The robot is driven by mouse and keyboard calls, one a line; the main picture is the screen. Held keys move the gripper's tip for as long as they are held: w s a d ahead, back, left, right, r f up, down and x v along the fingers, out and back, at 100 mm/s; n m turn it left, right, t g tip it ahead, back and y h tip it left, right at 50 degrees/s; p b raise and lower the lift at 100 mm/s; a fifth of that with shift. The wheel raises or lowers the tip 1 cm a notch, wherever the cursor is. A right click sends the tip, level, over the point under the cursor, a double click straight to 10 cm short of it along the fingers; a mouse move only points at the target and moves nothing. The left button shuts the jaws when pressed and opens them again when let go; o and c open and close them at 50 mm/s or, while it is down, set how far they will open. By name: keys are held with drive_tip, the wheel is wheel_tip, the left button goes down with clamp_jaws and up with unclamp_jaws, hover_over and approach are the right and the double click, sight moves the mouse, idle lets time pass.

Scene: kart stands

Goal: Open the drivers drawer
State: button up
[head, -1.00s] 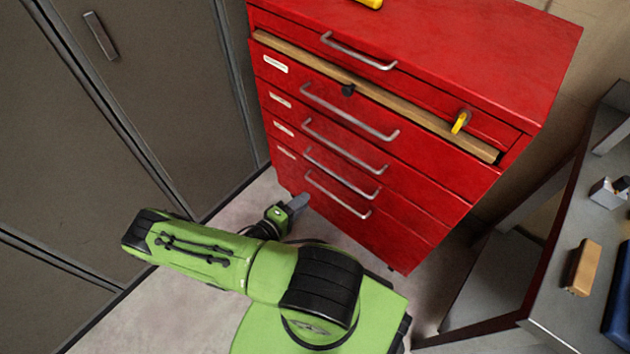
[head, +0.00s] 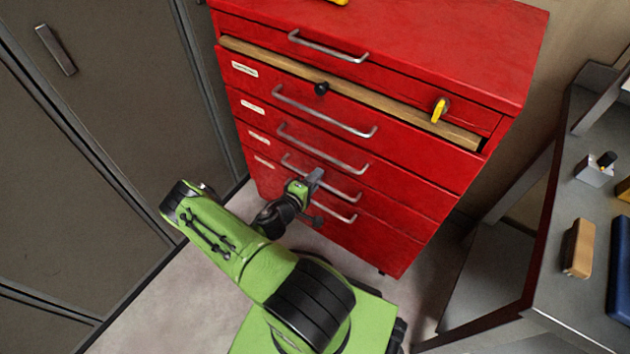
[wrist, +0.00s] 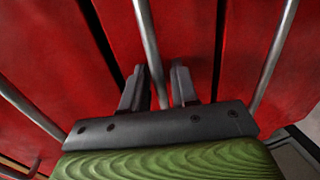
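The red drawer cabinet (head: 400,175) stands ahead with several drawers, each with a metal bar handle. Small white labels sit at the left of the drawer fronts, too small to read, so I cannot tell which one is the drivers drawer. My gripper (head: 316,184) is at the lower drawers, by the second handle from the bottom (head: 345,193), and hides part of it. In the wrist view my gripper (wrist: 158,88) has its two fingers apart, with a handle bar (wrist: 148,45) running between them. Gaps show beside the bar. The drawers there look closed.
A wooden strip (head: 400,115) runs below the top drawer, with a yellow item (head: 440,109) and a black knob (head: 321,88) at it. Grey lockers (head: 110,110) stand left. A grey bench (head: 550,225) with a wooden block (head: 578,248) stands right.

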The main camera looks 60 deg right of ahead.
clamp_jaws()
drive_tip(key=shift+a, duration=0.15)
